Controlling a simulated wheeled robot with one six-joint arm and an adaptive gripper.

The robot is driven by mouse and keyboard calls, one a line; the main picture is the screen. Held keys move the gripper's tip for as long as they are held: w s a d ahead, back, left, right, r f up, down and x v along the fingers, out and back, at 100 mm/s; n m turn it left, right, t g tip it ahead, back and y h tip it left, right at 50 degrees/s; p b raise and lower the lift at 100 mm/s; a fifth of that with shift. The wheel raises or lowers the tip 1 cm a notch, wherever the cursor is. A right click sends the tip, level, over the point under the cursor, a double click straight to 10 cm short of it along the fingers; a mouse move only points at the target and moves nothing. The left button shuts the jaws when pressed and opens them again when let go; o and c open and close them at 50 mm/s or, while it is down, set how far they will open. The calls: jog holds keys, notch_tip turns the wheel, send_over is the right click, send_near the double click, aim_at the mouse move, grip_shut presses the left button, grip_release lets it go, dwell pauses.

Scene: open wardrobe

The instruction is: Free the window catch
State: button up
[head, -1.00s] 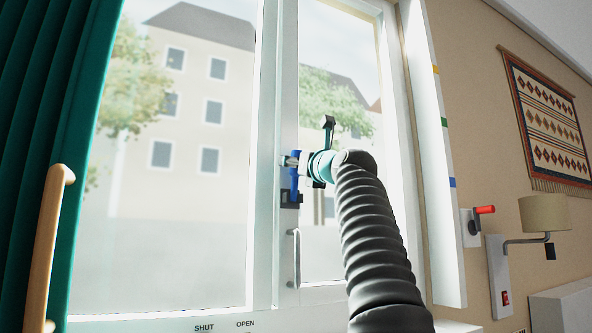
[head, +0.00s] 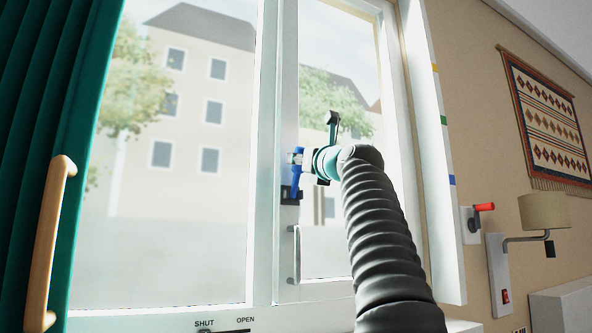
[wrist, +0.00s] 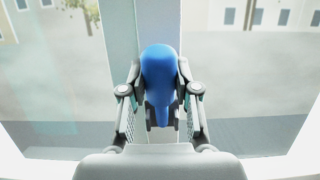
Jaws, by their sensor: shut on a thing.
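The window catch (head: 297,180) is a blue lever on a dark base, mounted on the white upright where the two panes meet. In the head view it leans slightly to the right at its top. My gripper (head: 297,158) is at the lever's upper part, reaching in from the right. In the wrist view the blue catch (wrist: 160,85) stands between the two fingers of my gripper (wrist: 160,100), which are shut on it. The fingertips are partly hidden behind the lever's rounded end.
A grey pull handle (head: 294,255) is on the upright below the catch. SHUT and OPEN labels (head: 225,322) mark the sill. A green curtain (head: 50,120) and wooden handle (head: 50,240) are at left.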

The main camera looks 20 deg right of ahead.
dwell(0.3)
jog(key=shift+f+b+v, duration=0.2)
jog(key=shift+b+v, duration=0.4)
jog(key=shift+v, duration=0.25)
jog(key=shift+f, duration=0.1)
jog(key=shift+s+f+b, duration=0.5)
jog(key=shift+f+b, duration=0.05)
jog(key=shift+b, duration=0.2)
